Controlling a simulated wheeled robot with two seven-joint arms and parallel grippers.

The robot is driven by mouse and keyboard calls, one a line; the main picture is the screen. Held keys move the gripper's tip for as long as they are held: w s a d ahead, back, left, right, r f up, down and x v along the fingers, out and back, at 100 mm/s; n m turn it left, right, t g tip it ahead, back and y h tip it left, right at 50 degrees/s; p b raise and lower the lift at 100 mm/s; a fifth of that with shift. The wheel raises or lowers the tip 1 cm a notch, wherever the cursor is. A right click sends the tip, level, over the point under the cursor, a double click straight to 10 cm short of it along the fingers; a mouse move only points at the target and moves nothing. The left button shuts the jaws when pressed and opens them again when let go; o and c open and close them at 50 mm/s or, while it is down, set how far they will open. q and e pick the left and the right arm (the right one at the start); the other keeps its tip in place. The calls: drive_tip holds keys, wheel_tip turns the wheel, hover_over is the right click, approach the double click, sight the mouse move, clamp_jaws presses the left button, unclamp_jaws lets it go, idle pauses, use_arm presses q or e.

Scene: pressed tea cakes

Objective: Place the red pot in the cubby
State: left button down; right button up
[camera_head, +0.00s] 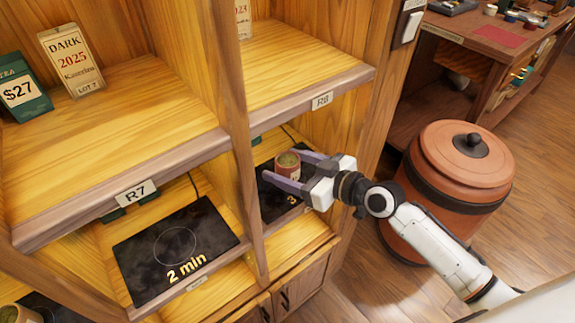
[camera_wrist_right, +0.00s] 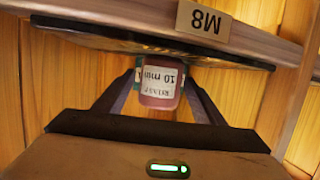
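A small red pot (camera_head: 288,168) with a greenish top stands at the dark pad (camera_head: 272,205) marked 3, in the lower right cubby. In the right wrist view the red pot (camera_wrist_right: 158,88) appears upside down, with a white label reading "10 min". My right gripper (camera_head: 292,171) reaches into that cubby from the right. Its fingers are apart on either side of the pot, with gaps visible in the wrist view (camera_wrist_right: 160,88). Whether a fingertip touches the pot is unclear. My left gripper is not in view.
Wooden shelf edges labelled R7 (camera_head: 136,192) and R8 (camera_head: 322,100) overhang the lower cubbies. A dark pad (camera_head: 170,250) marked "2 min" is empty. Another pot (camera_head: 14,315) is cut off bottom left. A large lidded terracotta jar (camera_head: 462,165) stands on the floor near my arm.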

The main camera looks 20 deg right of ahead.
drive_tip(key=shift+r, duration=0.3)
drive_tip(key=r+v, duration=0.1)
drive_tip(key=v, duration=1.1)
drive_tip(key=s+a+f+m+g+h, duration=0.2)
drive_tip(key=s+f, duration=0.6)
drive_tip(key=f, duration=0.4)
drive_tip(key=s+a+f+m+g+h, duration=0.1)
drive_tip(key=s+a+f+m+h, duration=0.1)
drive_tip(key=s+f, duration=0.6)
wheel_tip(320, 180, down, 5)
drive_tip(key=shift+s+a+r+g+h, duration=0.15)
drive_tip(key=shift+s+a+g+h, duration=0.2)
drive_tip(key=shift+a+h, duration=0.45)
drive_tip(key=shift+a, duration=0.1)
drive_tip(key=shift+c, duration=0.3)
